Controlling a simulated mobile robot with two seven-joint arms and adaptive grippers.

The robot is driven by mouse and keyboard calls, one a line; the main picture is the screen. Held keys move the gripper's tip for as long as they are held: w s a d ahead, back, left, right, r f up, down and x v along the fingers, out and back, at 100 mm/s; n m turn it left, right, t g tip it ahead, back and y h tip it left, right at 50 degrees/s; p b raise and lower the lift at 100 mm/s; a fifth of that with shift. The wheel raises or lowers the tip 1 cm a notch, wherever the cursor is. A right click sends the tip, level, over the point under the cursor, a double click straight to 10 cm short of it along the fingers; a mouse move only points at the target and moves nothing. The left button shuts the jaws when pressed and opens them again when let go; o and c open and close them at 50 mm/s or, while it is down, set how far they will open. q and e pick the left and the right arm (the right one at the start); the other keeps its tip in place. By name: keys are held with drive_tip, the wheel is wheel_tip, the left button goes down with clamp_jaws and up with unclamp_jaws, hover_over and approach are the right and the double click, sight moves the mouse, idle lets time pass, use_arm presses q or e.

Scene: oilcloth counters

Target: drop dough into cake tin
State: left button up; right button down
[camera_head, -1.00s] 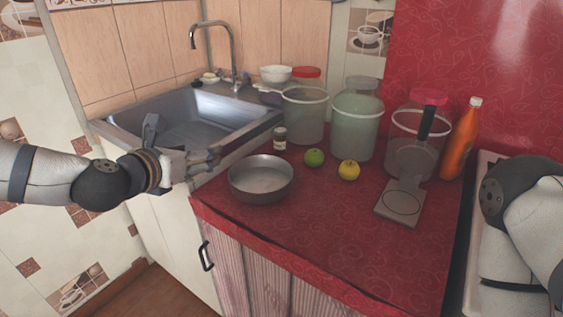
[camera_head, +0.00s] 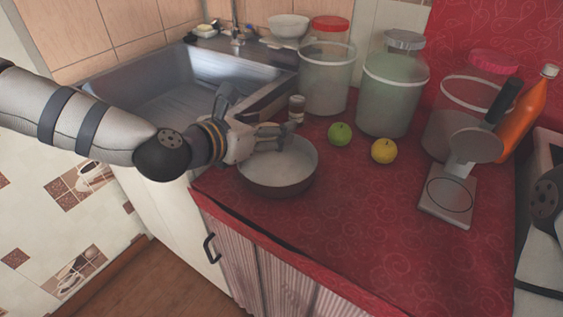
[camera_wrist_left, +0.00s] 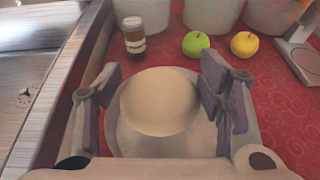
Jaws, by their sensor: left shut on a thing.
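A pale, round ball of dough (camera_wrist_left: 160,101) is between the two fingers of my left gripper (camera_wrist_left: 162,78) in the left wrist view. My left gripper (camera_head: 284,136) is shut on it, above the cake tin. The round metal cake tin (camera_head: 280,187) stands near the counter's left front corner. Its grey inside (camera_wrist_left: 165,147) shows below the dough in the left wrist view. In the head view the dough is not clearly seen. My right gripper is not in view.
A small jar (camera_head: 297,109) stands just behind the tin. A green apple (camera_head: 339,134) and a yellow apple (camera_head: 384,151) lie to its right. Large containers (camera_head: 392,95), a kitchen scale (camera_head: 446,196) and an orange bottle (camera_head: 524,118) stand farther right. The sink (camera_head: 165,95) is on the left.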

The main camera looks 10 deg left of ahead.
use_arm(q)
drive_tip(key=shift+f, duration=0.6)
drive_tip(key=shift+r, duration=0.1)
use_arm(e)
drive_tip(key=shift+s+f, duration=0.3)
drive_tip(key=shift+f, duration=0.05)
use_arm(q)
drive_tip(key=o, duration=1.9)
drive_tip(key=v, duration=0.7)
drive_tip(key=shift+s+r, duration=0.15)
drive_tip(key=shift+s, duration=0.05)
drive_tip(key=shift+a, duration=0.15)
